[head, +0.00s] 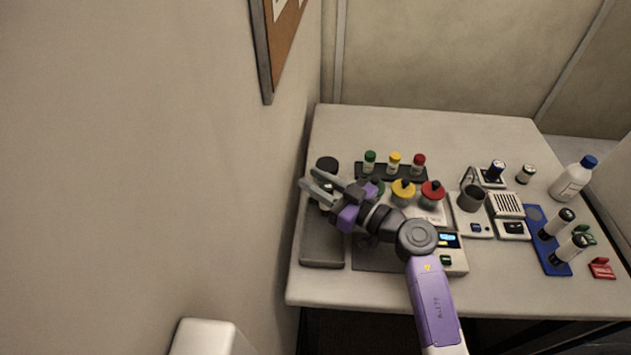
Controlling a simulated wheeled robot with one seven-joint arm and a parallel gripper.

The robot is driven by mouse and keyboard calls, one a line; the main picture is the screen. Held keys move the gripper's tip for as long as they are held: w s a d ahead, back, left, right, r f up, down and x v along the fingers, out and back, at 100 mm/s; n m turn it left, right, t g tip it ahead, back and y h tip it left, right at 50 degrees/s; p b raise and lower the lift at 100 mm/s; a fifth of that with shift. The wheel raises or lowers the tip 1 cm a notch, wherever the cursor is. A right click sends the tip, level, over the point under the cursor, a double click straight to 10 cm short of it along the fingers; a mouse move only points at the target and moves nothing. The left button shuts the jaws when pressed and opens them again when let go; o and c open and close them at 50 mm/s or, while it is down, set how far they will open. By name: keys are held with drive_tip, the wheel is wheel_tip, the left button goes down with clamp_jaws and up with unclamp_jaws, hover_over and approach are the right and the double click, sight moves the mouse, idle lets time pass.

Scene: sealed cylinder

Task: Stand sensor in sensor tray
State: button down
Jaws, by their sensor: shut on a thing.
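My gripper (322,184) is over the left side of the table, its fingers pointing to the upper left. It is shut on a dark cylinder, which I take to be the sensor (326,164). The grey tray (322,248) at the table's left edge, which I take to be the sensor tray, lies below and in front of my gripper. I cannot tell whether the sensor touches it.
A black rack (420,174) holds green-, yellow- and red-capped vials behind my gripper. Yellow (403,191) and red (433,191) knobs stand to its right. Further right are a dark cup (472,199), a blue tray (548,240) with white cylinders, and a bottle (573,181). A wall borders the left.

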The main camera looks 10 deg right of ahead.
drive_tip(key=shift+s+f, duration=0.1)
drive_tip(key=shift+f, duration=0.55)
drive_tip(key=c, duration=1.1)
unclamp_jaws()
drive_tip(key=shift+f, duration=0.15)
drive_tip(key=shift+s, duration=0.1)
drive_tip(key=shift+f, duration=0.1)
drive_tip(key=shift+r, duration=0.5)
drive_tip(key=v, duration=1.1)
drive_tip(key=shift+d+r, duration=0.2)
drive_tip(key=shift+r, duration=0.15)
drive_tip(key=shift+s+d, duration=0.15)
drive_tip(key=shift+s, duration=0.05)
